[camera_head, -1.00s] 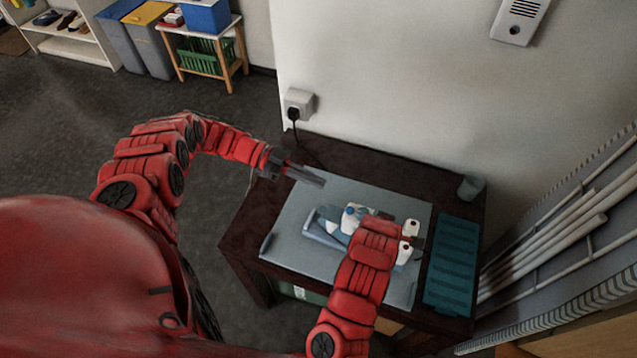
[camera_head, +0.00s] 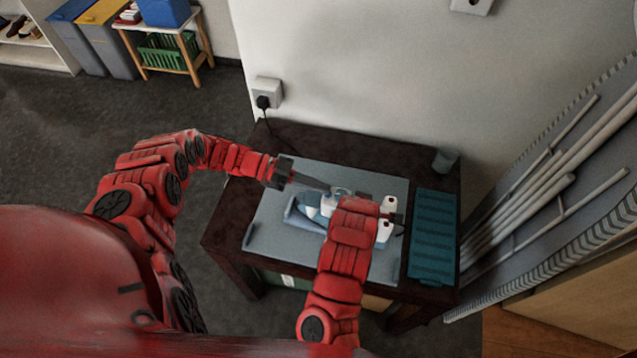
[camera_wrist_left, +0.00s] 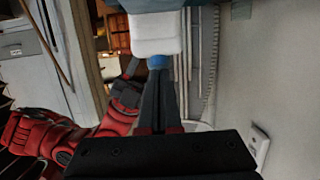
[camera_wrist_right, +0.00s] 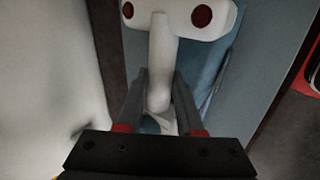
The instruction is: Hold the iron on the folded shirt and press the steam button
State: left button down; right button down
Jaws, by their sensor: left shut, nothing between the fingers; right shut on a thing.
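The white and blue iron (camera_head: 313,203) lies on the grey mat, over the light blue folded shirt (camera_head: 303,221). Its white heel with dark red dots (camera_wrist_right: 165,12) shows in the right wrist view. My right gripper (camera_wrist_right: 158,88) is shut on the iron's white handle (camera_wrist_right: 160,55); in the head view my right arm hides part of the iron. My left gripper (camera_head: 328,188) is shut and empty, its tips at the iron's front top. In the left wrist view its tips (camera_wrist_left: 160,72) are at a small blue part (camera_wrist_left: 157,62), perhaps the steam button. I cannot tell if they touch.
The grey mat (camera_head: 268,225) covers much of the dark table (camera_head: 225,222). A teal ribbed tray (camera_head: 433,235) lies to the right and a grey cup (camera_head: 445,160) stands at the back right. A plug and socket (camera_head: 266,93) are on the wall behind.

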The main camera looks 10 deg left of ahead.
pick_arm(q)
jog(key=shift+f, duration=0.95)
jog(key=shift+s, duration=0.1)
notch_tip(320, 180, up, 4)
jog(key=shift+a+r, duration=0.1)
jog(key=v, duration=1)
jog(key=shift+r, duration=0.15)
dwell(0.3)
